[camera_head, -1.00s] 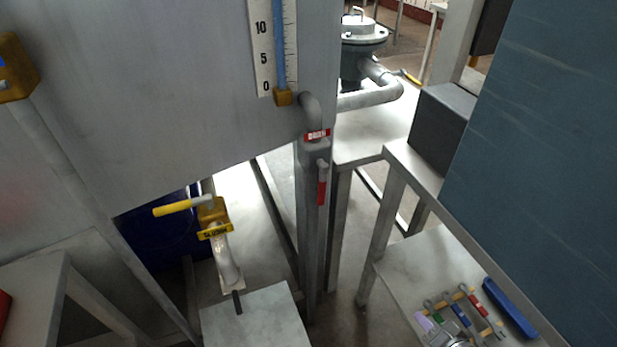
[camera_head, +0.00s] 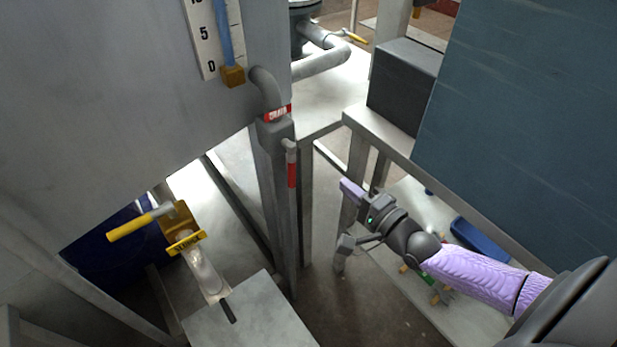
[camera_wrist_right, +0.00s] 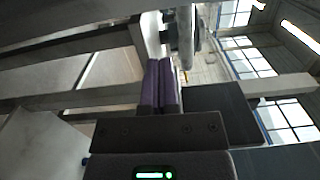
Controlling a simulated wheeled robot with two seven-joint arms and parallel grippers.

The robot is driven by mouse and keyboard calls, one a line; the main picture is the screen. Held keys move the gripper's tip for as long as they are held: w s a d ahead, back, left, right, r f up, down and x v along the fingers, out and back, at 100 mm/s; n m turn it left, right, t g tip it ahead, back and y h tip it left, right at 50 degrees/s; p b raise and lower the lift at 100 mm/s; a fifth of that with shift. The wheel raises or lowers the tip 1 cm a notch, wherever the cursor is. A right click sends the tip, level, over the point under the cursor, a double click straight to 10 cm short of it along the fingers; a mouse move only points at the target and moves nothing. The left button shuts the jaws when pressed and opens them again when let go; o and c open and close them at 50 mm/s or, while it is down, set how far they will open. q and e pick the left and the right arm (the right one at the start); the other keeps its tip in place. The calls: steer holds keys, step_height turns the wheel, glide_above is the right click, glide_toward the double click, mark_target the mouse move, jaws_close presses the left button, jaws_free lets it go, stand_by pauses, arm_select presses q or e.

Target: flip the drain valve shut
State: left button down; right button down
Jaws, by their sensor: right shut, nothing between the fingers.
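The drain valve (camera_head: 285,143) is below a grey elbow pipe with a red label reading roughly DRAIN (camera_head: 277,113). Its lever hangs down and has a red grip (camera_head: 291,174). My right gripper (camera_head: 350,189) is to the right of the red grip, apart from it, with its lilac fingers shut and empty. In the right wrist view the fingers (camera_wrist_right: 160,84) are pressed together. The red grip cannot be made out there. My left gripper is not in view.
A yellow-handled valve (camera_head: 145,223) with a yellow tag sits at the lower left. A level gauge (camera_head: 218,35) is on the tank. A shelf holds a blue tray (camera_head: 480,240), partly behind my right arm. A dark box (camera_head: 405,88) stands on the frame at right.

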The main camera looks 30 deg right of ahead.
mark_target(292, 168)
steer(key=w+a, duration=0.5)
steer(key=w, duration=0.1)
steer(key=shift+a+b, duration=0.25)
steer(key=shift+b, duration=0.15)
